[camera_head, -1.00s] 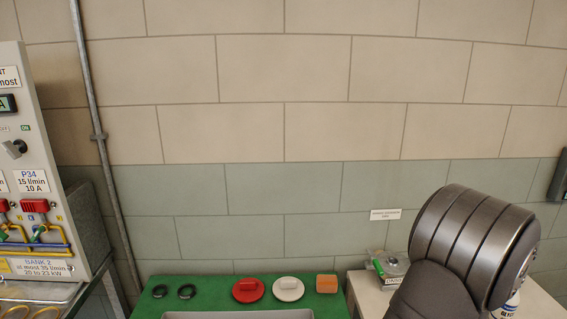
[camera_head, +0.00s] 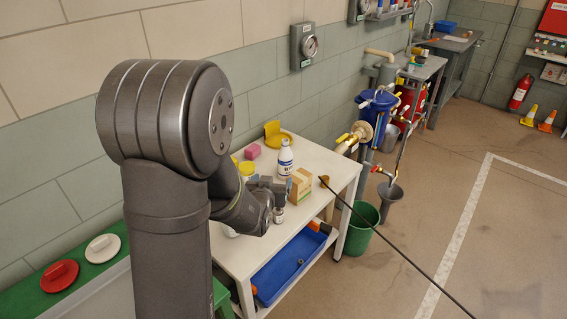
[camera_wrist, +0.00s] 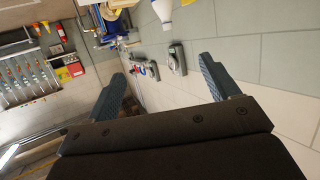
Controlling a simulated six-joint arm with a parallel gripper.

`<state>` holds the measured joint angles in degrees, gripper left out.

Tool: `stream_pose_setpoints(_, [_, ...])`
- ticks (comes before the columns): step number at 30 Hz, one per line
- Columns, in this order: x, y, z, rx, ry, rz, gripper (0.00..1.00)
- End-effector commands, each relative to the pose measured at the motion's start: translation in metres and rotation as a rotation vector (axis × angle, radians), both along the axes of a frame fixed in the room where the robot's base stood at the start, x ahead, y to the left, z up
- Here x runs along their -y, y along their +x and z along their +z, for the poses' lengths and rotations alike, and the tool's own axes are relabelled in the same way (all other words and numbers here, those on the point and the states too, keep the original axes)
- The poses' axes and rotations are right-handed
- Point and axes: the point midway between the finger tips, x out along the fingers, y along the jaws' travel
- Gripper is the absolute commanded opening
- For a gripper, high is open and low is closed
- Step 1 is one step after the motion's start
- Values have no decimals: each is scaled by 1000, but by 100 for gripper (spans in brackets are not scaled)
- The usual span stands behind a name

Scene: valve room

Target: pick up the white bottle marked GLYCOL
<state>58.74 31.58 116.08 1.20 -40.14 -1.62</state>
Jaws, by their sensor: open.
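A white bottle (camera_head: 285,157) with a dark band on its lower part stands upright on the white table (camera_head: 313,155). Its marking is too small to read in the head view. My gripper (camera_head: 269,182) is in front of the bottle in the head view, beside a cardboard box. In the wrist view my gripper (camera_wrist: 163,84) has its two fingers wide apart with nothing between them. A white bottle-like shape (camera_wrist: 165,8) is cut off at the top of that view, beyond the fingertips. I cannot tell whether it is the same bottle.
The cardboard box (camera_head: 301,187) stands right of my gripper. A blue tray (camera_head: 290,268) lies below. A green bucket (camera_head: 361,232) stands right of the table.

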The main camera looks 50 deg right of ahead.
Motion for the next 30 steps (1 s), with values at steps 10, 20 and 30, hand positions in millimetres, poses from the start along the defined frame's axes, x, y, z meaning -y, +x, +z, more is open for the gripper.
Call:
stream_pose_setpoints(10, [66,46,8,-12,-53,-160,80])
stream_pose_setpoints(20, [109,108,3,-10,-14,-295,80])
stream_pose_setpoints(30, [119,150,-20,-7,53,-340,80])
